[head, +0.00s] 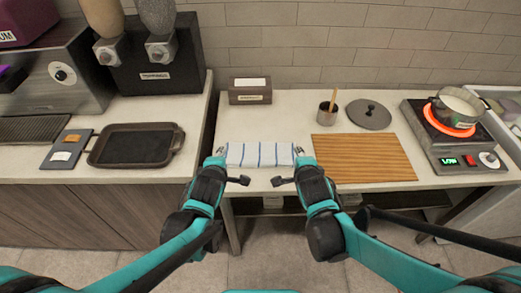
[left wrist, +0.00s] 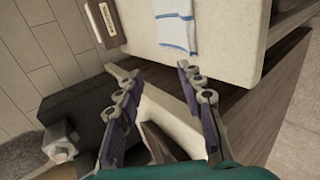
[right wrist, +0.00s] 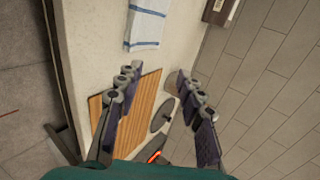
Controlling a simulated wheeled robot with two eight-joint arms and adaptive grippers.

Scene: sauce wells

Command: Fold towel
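A white towel (head: 258,156) with blue stripes lies flat near the front edge of the middle counter. It also shows in the left wrist view (left wrist: 173,28) and the right wrist view (right wrist: 147,22), ahead of the fingertips. My left gripper (head: 219,151) appears at the towel's left side in the head view; its fingers (left wrist: 157,72) are spread with nothing between them. My right gripper (head: 299,151) appears at the towel's right side; its fingers (right wrist: 158,74) are also spread and empty. Both are apart from the towel.
A wooden board (head: 365,158) lies right of the towel, with a metal cup (head: 326,115) and a lid (head: 368,114) behind it. A pot (head: 459,107) sits on a lit burner. A small labelled box (head: 250,91) stands behind the towel. A tray (head: 135,146) is on the left counter.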

